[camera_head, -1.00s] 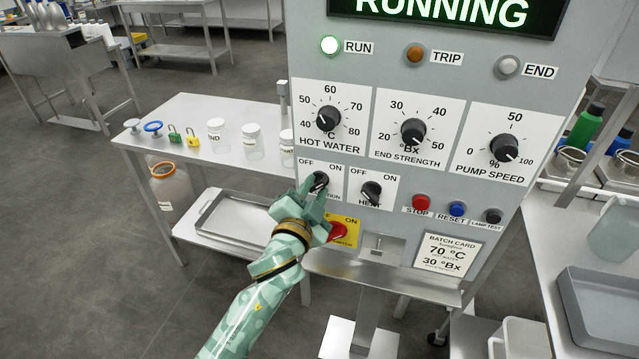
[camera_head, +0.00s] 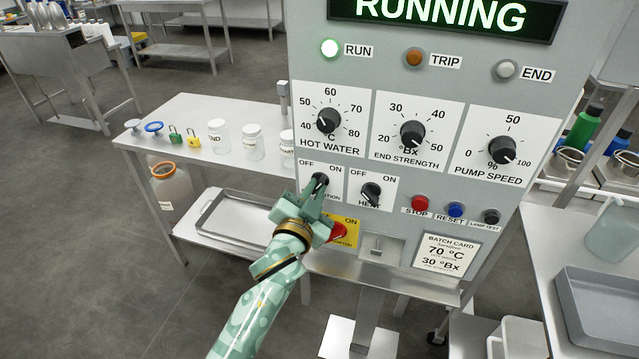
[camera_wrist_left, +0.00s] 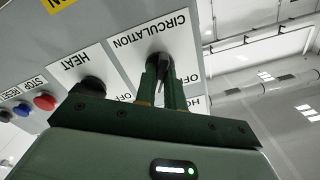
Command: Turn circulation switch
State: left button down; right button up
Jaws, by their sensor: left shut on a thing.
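The circulation switch (camera_head: 320,181) is a black knob on a white OFF/ON plate, on the left of the grey control panel. My left gripper (camera_head: 313,192) reaches up to it from below, and its fingers cover part of the knob and the label. In the left wrist view the two dark green fingers (camera_wrist_left: 165,85) are shut on the black circulation knob (camera_wrist_left: 158,62), one on each side, under the label CIRCULATION. The knob's exact angle is partly hidden by the fingers. My right gripper is not in view.
The heat switch (camera_head: 371,194) sits close to the right. A red isolator knob (camera_head: 337,231) on a yellow plate is just below, beside my gripper. The stop button (camera_head: 421,202) is further right. The display (camera_head: 440,14) reads RUNNING and the green run lamp (camera_head: 329,46) is lit.

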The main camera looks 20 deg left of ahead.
pick_arm(q)
jog(key=shift+r+n, duration=0.1)
jog(key=shift+n, duration=0.5)
jog(key=shift+n+p, duration=0.3)
jog(key=shift+d+n+p, duration=0.25)
jog(key=shift+n+p, duration=0.25)
jog(key=shift+n, duration=0.3)
jog(key=shift+f, duration=0.2)
